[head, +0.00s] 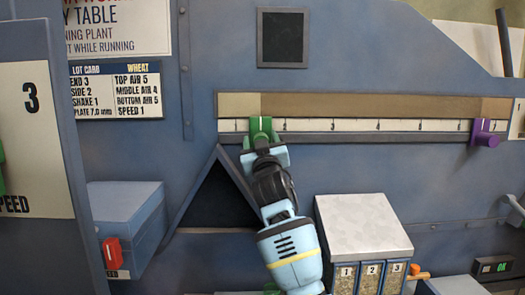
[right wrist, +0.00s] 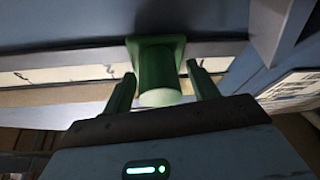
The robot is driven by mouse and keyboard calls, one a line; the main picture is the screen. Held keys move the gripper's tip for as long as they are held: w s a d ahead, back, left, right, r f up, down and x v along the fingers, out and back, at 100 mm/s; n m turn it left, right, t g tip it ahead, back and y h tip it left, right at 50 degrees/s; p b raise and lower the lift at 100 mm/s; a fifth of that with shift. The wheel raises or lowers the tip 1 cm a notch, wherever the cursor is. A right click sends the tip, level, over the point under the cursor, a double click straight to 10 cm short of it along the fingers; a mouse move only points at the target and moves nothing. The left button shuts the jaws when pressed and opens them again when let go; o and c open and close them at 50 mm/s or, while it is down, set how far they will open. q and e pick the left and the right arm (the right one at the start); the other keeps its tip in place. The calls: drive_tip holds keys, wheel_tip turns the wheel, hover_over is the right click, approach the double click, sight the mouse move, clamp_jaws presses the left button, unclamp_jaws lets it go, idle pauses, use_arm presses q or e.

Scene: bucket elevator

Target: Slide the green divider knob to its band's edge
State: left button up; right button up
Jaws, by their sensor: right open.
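In the right wrist view the knob (right wrist: 158,75) is a green cylinder on a square plate. My right gripper (right wrist: 160,85) has its two fingers apart, one on each side of the knob, with gaps visible. In the head view my right gripper (head: 262,145) reaches up to the knob from below. My left gripper is not in view.
A purple knob (head: 485,134) sits near the rail's right end. Below the rail are a triangular dark opening (head: 212,200) and a box with numbered compartments (head: 362,222). A blue box with a red switch (head: 112,253) stands at left. The rail between the knobs is clear.

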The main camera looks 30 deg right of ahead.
drive_tip(key=v, duration=0.6)
drive_tip(key=shift+f, duration=0.15)
idle(0.5)
